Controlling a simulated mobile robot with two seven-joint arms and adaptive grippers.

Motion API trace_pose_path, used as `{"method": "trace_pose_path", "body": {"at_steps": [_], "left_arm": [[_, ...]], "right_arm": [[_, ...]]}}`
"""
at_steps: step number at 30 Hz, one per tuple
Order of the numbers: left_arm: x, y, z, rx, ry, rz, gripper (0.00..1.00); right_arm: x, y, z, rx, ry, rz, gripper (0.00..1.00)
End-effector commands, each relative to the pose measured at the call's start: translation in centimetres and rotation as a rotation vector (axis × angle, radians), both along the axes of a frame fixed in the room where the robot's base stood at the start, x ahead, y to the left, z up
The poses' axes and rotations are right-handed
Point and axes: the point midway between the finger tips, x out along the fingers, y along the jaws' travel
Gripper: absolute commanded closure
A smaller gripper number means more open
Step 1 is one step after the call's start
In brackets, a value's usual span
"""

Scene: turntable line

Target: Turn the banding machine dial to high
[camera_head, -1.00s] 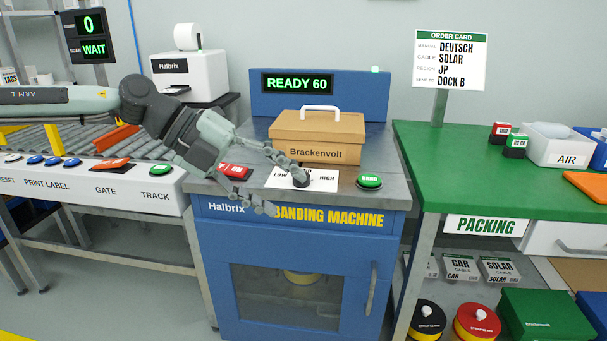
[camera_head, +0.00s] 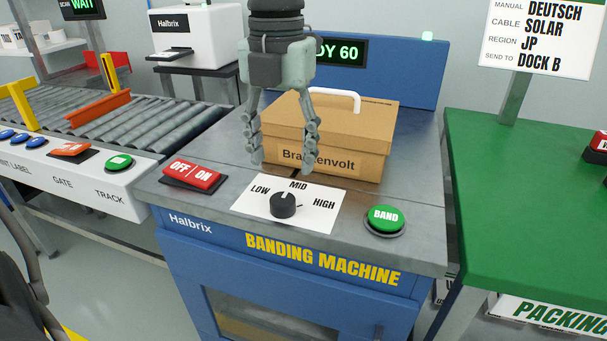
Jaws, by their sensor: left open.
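The banding machine (camera_head: 190,225) is blue with a grey metal top. Its dial is a round black knob (camera_head: 284,208) on a white plate (camera_head: 318,218) marked LOW, MID and HIGH. The knob's white mark points up towards MID. My left gripper (camera_head: 283,167) hangs fingers down, open and empty, above and behind the dial, apart from it. Its fingers cover part of the label on the cardboard box (camera_head: 345,125). My right gripper is not in view.
A red OFF/ON switch (camera_head: 192,174) sits left of the dial and a green BAND button (camera_head: 386,217) to its right. The box with a white handle stands close behind. A display (camera_head: 345,51) behind is partly hidden. A green packing table (camera_head: 530,190) stands right.

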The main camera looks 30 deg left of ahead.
Motion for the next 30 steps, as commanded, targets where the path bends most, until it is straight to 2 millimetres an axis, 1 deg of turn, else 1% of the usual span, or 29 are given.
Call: {"method": "trace_pose_path", "body": {"at_steps": [5,9,12,15,19,26,27,30], "left_arm": [[-0.1,0.0,-2.2,-0.001,0.005,-0.001,0.44],[-0.2,0.0,-4.5,0.000,0.006,-0.001,0.44],[-0.1,0.0,-6.0,-0.001,0.005,-0.001,0.44],[-0.1,0.0,-7.0,-0.002,0.004,-0.001,0.44],[-0.1,0.0,-7.6,-0.001,0.002,-0.001,0.44],[-0.1,0.0,-7.7,-0.002,0.001,-0.001,0.44],[-0.1,0.0,-7.7,-0.002,0.001,-0.001,0.46],[-0.1,0.0,-7.7,-0.002,0.001,-0.001,0.59]], "right_arm": [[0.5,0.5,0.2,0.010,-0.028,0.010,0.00],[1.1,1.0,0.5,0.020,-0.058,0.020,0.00],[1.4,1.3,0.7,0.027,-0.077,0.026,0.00],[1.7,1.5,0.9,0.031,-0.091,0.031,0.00],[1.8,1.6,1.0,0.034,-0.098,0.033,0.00],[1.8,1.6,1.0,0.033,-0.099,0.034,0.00],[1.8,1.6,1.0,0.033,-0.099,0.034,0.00],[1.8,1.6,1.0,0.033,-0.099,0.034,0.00]]}}
